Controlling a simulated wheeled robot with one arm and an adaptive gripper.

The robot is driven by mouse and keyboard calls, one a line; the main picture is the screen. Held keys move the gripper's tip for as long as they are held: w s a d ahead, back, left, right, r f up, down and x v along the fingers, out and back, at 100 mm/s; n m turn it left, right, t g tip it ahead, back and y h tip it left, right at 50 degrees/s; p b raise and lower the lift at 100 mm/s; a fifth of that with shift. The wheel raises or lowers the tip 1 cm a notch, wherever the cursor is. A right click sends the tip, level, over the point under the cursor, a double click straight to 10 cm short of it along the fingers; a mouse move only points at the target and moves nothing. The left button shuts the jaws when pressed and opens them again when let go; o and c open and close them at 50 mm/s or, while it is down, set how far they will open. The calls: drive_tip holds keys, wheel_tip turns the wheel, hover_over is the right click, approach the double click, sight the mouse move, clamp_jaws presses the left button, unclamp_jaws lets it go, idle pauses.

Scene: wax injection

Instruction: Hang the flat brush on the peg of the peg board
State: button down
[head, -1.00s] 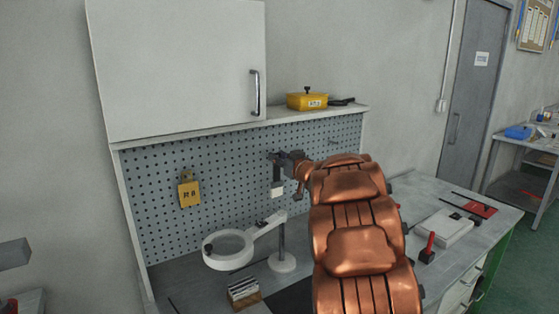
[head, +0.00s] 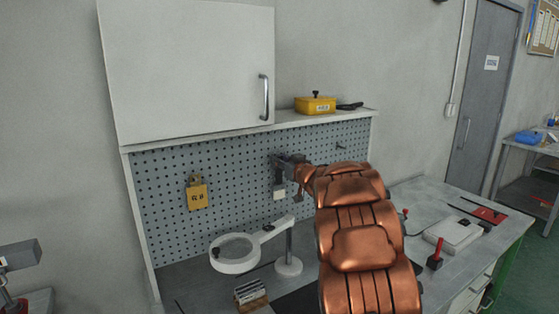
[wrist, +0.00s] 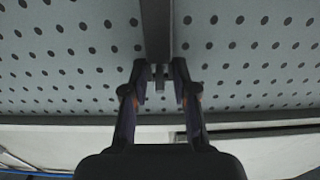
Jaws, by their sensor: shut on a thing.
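My gripper (head: 277,160) is in front of the peg board (head: 235,160), below the shelf. It is shut on the flat brush (head: 280,193), which hangs down from the jaws with its pale end lowest. In the wrist view my gripper (wrist: 161,75) has its two fingers either side of a dark grey upright bar, the brush (wrist: 158,30), with the perforated board behind. A small peg (head: 340,147) sticks out of the board to the right of my gripper. I cannot tell whether the brush touches the board or any peg.
A yellow tag (head: 197,196) hangs on the board at the left. A magnifier lamp (head: 235,254) stands on the bench below. A white cabinet (head: 190,70) and a yellow box (head: 315,105) are above. A red-handled tool (head: 435,254) is on the right of the bench.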

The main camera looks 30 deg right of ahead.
idle(0.4)
drive_tip(key=c, duration=0.8)
unclamp_jaws()
drive_tip(key=shift+s, duration=0.15)
drive_tip(key=s, duration=1.1)
drive_tip(key=shift+s+a+f, duration=0.1)
drive_tip(key=shift+s+a, duration=0.25)
drive_tip(key=shift+s, duration=0.05)
drive_tip(key=shift+w+h, duration=0.1)
drive_tip(key=shift+h, duration=0.2)
